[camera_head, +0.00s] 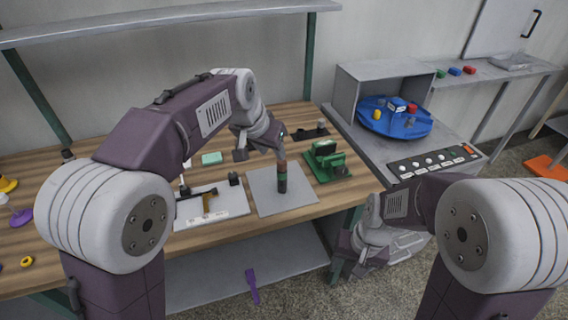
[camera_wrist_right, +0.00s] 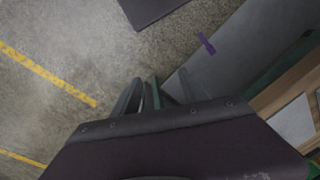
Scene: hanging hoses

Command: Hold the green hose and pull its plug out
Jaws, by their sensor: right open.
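I cannot make out a green hose or its plug for certain in either view. An upright dark cylinder (camera_head: 282,178) with a green band and a reddish-brown top stands on a grey square plate (camera_head: 262,197) on the workbench. My left gripper (camera_head: 262,150) is just above and to the left of the cylinder's top, its fingers spread with nothing seen between them. My right gripper (camera_head: 359,266) is open and low, in front of the bench's right corner. Its fingers (camera_wrist_right: 158,94) show empty in the right wrist view, above the floor.
A green vise-like block (camera_head: 327,160) stands right of the plate. A white board (camera_head: 211,206) with a brown and black piece lies left of it. A blue turntable (camera_head: 394,122) holds small parts at the right. A purple tool (camera_head: 252,285) lies on the lower shelf.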

